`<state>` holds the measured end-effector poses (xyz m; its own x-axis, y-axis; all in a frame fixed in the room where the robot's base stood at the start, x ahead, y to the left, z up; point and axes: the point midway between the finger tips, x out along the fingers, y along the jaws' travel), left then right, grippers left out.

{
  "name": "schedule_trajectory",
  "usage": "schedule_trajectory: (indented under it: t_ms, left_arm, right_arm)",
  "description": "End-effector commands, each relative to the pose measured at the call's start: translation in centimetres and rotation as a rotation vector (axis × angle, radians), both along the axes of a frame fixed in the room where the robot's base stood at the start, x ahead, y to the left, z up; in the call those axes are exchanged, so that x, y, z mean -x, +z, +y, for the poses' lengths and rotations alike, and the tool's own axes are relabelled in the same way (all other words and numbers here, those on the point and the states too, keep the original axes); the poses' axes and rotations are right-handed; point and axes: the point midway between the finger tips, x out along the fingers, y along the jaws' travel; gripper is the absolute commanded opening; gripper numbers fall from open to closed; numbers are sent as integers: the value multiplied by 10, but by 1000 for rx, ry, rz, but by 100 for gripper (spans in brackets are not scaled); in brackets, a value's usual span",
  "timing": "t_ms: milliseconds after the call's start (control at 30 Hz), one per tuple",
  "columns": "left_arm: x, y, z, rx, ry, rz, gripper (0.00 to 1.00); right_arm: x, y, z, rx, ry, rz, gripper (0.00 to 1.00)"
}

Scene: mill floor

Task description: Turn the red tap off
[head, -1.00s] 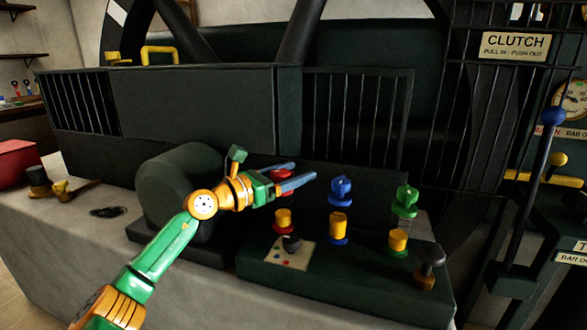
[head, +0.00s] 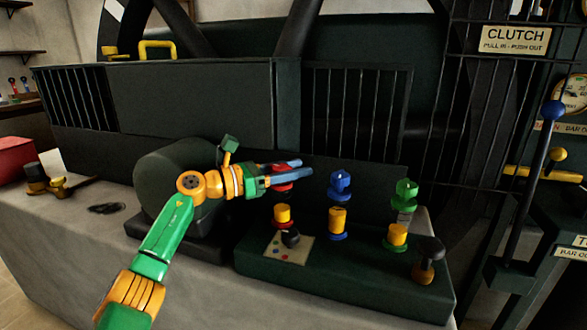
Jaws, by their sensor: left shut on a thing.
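The red tap (head: 283,186) stands at the left of a row of taps on a dark green block, its red handle uppermost. Its yellow and red lower part (head: 282,214) shows below. My left gripper (head: 286,170) comes in from the left at handle height. Its blue-grey fingers are close together and shut on the red handle, hiding part of it. The handle's exact angle is hard to tell behind the fingers. My right gripper is not in view.
The blue tap (head: 340,185) and the green tap (head: 404,194) stand to the right. A barred dark machine rises behind.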

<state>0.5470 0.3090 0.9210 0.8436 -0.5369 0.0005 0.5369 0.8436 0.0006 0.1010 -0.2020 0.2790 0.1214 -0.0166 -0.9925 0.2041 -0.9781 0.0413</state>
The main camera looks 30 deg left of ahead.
Motion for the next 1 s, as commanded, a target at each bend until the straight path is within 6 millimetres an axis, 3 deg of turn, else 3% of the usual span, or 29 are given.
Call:
schedule_trajectory:
  t_ms: [200,233,300,633,1000]
  left_arm:
    - [0,0,0,0,1,0,0]
    - [0,0,0,-1,1,1,55]
    - [0,0,0,-1,1,1,74]
    - [3,-2,3,-1,4,2,75]
    - [57,-4,37,-2,4,2,75]
  right_arm:
    - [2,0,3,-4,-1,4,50]
    - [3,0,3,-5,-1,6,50]
    - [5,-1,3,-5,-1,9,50]
    - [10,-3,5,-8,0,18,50]
    - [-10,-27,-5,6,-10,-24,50]
